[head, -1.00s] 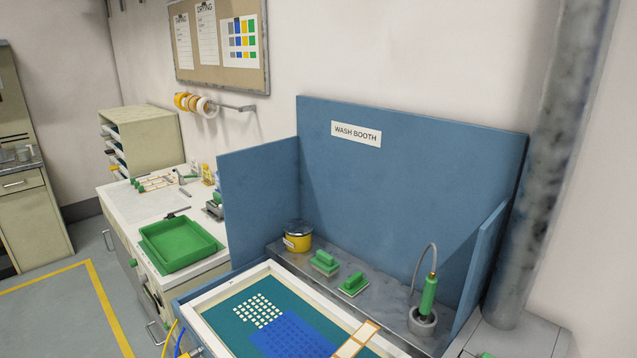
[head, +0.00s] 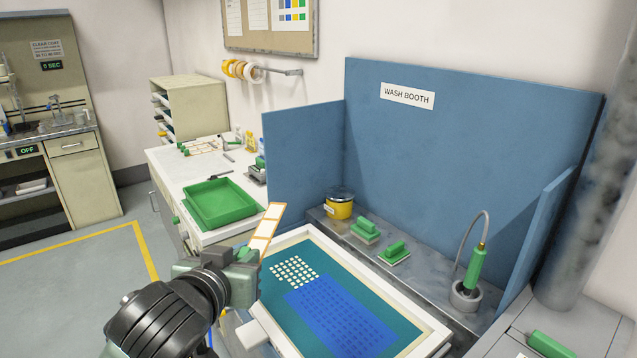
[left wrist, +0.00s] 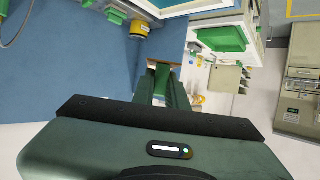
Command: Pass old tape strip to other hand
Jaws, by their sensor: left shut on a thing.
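The old tape strip (head: 266,229), cream panels with orange edges, stands tilted up beside the left rim of the screen frame. My left gripper (head: 254,256) is shut on its lower end, and the strip sticks up beyond it. In the left wrist view my left gripper (left wrist: 165,82) points away from the camera; a small brown-edged end of the strip seems to show at its tips. My right gripper is in neither view.
The white-framed screen (head: 437,337), with teal and blue mesh, lies in the wash booth (head: 450,140). A yellow pot (head: 339,208), green-handled scrubbers (head: 396,251) and a green sprayer (head: 475,268) stand on its ledge. A green tray (head: 220,204) sits on the white counter at left.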

